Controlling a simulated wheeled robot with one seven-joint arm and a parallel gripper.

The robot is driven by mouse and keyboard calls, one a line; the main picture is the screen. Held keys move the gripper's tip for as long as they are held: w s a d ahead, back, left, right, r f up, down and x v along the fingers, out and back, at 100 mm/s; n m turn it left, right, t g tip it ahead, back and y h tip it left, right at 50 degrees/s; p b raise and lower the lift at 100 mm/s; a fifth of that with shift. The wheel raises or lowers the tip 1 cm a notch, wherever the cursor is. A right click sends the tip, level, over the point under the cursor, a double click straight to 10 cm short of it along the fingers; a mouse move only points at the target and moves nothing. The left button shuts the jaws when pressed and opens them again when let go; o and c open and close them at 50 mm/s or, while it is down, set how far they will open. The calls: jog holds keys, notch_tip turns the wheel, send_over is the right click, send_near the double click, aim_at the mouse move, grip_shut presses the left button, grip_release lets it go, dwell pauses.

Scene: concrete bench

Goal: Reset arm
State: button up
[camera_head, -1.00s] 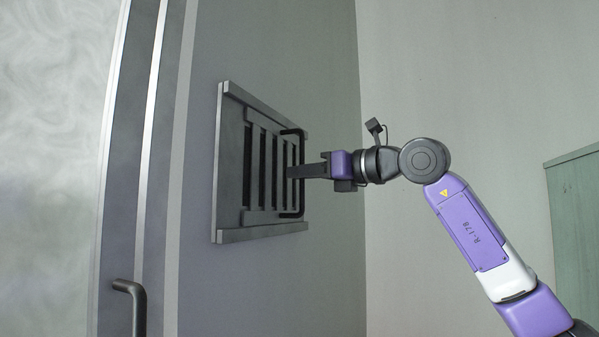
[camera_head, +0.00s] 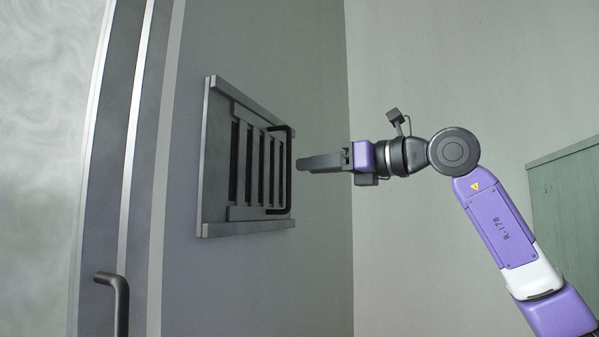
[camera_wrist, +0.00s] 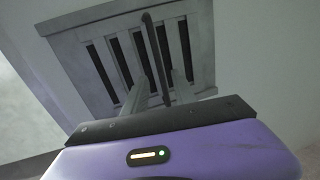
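My gripper (camera_head: 302,163) is off the wall and points left at a grey slatted panel (camera_head: 217,214). A dark bar handle (camera_head: 289,178) stands at the panel's right side, and the fingertips are a short way from it, with a visible gap. In the wrist view, the fingers of my gripper (camera_wrist: 159,92) are apart, with nothing seen held. The handle (camera_wrist: 150,50) shows beyond the gap between them, in front of the slatted panel (camera_wrist: 70,45).
A pale door-like surface (camera_head: 45,120) with a dark handle (camera_head: 119,300) stands at the left. A green cabinet (camera_head: 565,205) stands at the right edge, behind my arm. The space between the panel and the cabinet is otherwise clear.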

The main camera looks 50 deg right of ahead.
jog(key=shift+s, duration=0.6)
